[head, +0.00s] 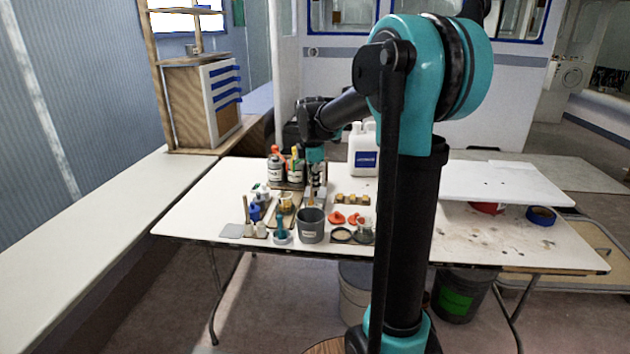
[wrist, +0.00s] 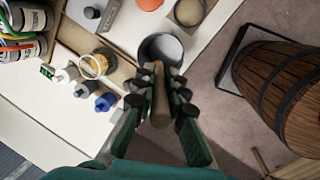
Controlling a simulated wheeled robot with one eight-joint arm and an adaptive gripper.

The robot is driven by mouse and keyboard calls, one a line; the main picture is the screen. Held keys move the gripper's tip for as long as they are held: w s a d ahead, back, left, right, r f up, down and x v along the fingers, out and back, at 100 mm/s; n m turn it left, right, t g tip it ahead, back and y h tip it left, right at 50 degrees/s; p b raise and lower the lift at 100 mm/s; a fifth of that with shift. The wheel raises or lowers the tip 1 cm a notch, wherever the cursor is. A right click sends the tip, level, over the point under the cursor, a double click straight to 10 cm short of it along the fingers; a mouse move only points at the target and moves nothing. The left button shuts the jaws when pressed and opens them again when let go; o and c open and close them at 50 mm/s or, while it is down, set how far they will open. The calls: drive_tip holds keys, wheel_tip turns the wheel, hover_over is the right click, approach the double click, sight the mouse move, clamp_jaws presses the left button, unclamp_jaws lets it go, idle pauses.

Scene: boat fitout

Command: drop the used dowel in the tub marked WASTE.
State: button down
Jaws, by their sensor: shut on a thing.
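My gripper (wrist: 160,88) is shut on a tan wooden dowel (wrist: 159,98), which lies between its fingers in the wrist view. A grey round tub (wrist: 163,46) is just beyond the fingertips, and the dowel's far end overlaps its near rim in that picture. I cannot tell the height between them. In the head view the grey tub (head: 311,228) stands at the table's front edge with a small label too small to read. My gripper (head: 316,182) is above and behind it there. The dowel is hard to make out in the head view.
Small bottles (wrist: 95,92), a ring-like jar and a rack of paint bottles (wrist: 22,30) stand left of the tub. Orange items (head: 345,217) and a shallow round dish (head: 341,235) lie to its right. A wooden barrel (wrist: 285,95) stands beyond the table edge. A white jug (head: 363,150) is behind.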

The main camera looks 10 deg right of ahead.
drive_tip(key=shift+s+x, duration=0.15)
drive_tip(key=shift+x, duration=0.6)
drive_tip(key=shift+s+x, duration=0.15)
drive_tip(key=shift+x, duration=0.6)
drive_tip(key=shift+a+x, duration=0.2)
drive_tip(key=shift+x, duration=0.9)
drive_tip(key=shift+a+x, duration=0.15)
drive_tip(key=shift+x, duration=0.9)
drive_tip(key=shift+f, duration=0.1)
drive_tip(key=c, duration=1.5)
unclamp_jaws()
drive_tip(key=v, duration=1.2)
